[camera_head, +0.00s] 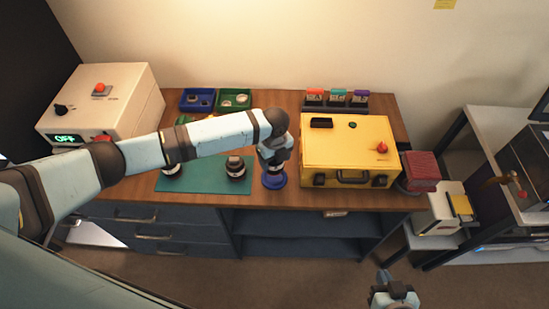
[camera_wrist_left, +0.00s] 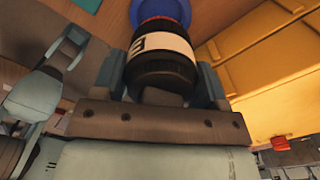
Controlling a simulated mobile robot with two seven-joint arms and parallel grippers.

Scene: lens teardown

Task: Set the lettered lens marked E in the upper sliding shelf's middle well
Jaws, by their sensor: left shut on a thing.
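My left gripper (camera_head: 273,163) is shut on a dark cylindrical lens (camera_wrist_left: 160,70) with a white band. The band carries a dark letter, seen turned on its side, that looks like E. The lens is upright over a round blue base (camera_head: 274,181) near the table's front edge; I cannot tell whether it touches it. The blue base (camera_wrist_left: 180,10) also shows at the top of the wrist view. My right gripper (camera_head: 385,279) is low at the front, away from the table; its jaws are unclear. Dark blue shelves (camera_head: 290,226) are under the table; no middle well is visible.
A yellow case (camera_head: 345,150) stands close to the right of my left gripper. A green mat (camera_head: 215,183) to the left holds two lenses, one (camera_head: 236,168) near its right side. Blue (camera_head: 188,107) and green (camera_head: 240,108) trays and a lettered rack (camera_head: 336,106) stand behind.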

